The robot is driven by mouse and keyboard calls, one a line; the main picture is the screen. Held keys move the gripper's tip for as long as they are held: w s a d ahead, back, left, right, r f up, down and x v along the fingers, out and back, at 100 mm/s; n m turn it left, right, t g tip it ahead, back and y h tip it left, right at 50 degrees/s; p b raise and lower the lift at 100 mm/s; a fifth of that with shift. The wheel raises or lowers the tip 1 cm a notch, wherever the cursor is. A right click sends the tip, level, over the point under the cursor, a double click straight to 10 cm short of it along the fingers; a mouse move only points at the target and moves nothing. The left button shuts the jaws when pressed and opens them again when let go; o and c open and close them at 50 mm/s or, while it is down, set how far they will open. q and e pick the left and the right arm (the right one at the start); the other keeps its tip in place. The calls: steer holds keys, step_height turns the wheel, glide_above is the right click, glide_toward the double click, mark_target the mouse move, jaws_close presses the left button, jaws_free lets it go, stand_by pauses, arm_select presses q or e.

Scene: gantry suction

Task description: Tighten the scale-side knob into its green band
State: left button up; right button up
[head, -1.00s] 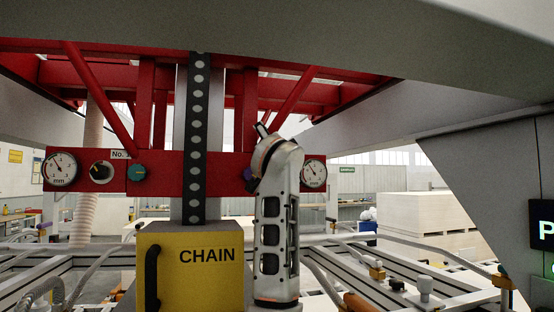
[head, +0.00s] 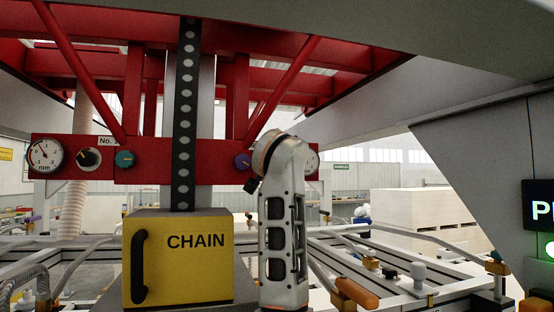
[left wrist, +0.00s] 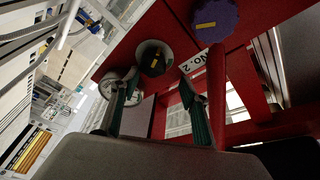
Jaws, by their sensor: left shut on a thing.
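The black knob with a yellow mark (left wrist: 153,60) sits on a pale round dial on the red beam. It lies between the fingertips of my left gripper (left wrist: 158,84) in the left wrist view, and the gripper is shut on it. In the head view my left arm hides this knob, and only a dark part of my left gripper (head: 251,186) shows. The right gauge (head: 313,160) is partly covered by the arm; it also shows behind a finger in the left wrist view. My right gripper is not in view.
A purple knob (head: 242,161) sits left of my wrist on the red beam (head: 212,170). A left gauge (head: 45,155), another black knob (head: 88,159) and a teal knob (head: 124,159) are farther left. A yellow CHAIN box (head: 180,277) stands below the perforated black strip (head: 185,110).

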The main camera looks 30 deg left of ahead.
arm_select(q)
steer(key=r+b+v, duration=0.1)
steer(key=v, duration=0.5)
steer(key=shift+s+d+r+y+b, duration=0.2)
steer(key=shift+d+y+b, duration=0.1)
steer(key=shift+d+b, duration=0.1)
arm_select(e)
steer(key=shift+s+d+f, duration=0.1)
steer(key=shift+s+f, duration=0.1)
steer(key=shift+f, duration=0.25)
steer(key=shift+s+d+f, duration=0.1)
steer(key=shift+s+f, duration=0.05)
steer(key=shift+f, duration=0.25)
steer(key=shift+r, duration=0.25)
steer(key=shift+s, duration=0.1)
